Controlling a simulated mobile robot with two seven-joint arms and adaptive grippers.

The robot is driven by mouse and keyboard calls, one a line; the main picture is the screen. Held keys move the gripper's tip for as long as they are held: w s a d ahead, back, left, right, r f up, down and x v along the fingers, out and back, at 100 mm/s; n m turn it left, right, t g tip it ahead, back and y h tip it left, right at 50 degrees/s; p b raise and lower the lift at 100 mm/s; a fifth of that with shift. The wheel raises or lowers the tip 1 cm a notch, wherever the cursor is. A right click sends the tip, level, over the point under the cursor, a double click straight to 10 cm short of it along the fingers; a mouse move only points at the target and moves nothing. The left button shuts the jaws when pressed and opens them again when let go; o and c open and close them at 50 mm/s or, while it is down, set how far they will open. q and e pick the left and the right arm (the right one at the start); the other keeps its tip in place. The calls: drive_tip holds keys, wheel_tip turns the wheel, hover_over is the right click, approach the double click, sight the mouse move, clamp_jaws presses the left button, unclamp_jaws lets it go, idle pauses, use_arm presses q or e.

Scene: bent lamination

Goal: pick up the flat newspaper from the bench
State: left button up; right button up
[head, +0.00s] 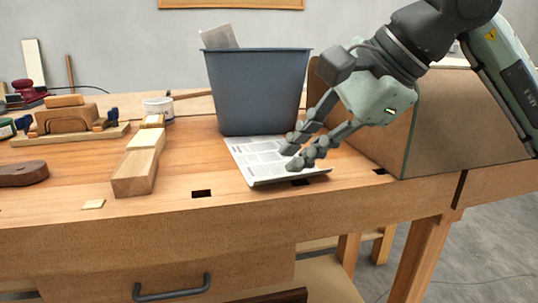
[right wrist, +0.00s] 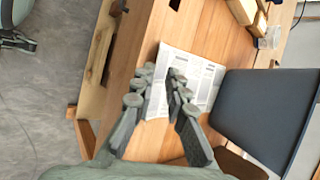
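The flat newspaper (head: 262,163) lies on the bench (head: 215,215) in front of the blue-grey bin, and its front edge looks slightly raised. It also shows in the right wrist view (right wrist: 200,75), beyond and between my fingers. My right gripper (head: 293,156) is over the newspaper's right part, with its fingers pointing down to the left. In the right wrist view my right gripper (right wrist: 160,82) has a clear gap between its fingertips, with newspaper visible in it. I cannot tell whether a fingertip touches the paper.
The bin (head: 258,95) stands right behind the newspaper with a paper (head: 219,37) sticking out. A brown curved panel (head: 455,125) stands to the right. Wooden blocks (head: 138,165), a plane (head: 70,118) and a white cup (head: 158,108) are on the left.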

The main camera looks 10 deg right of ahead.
sight(266, 182)
drive_tip(key=x, duration=0.5)
drive_tip(key=shift+s+a+f, duration=0.1)
drive_tip(key=shift+a+f, duration=0.05)
drive_tip(key=shift+f, duration=0.1)
drive_tip(key=shift+c, duration=0.3)
clamp_jaws()
drive_tip(key=shift+r, duration=0.2)
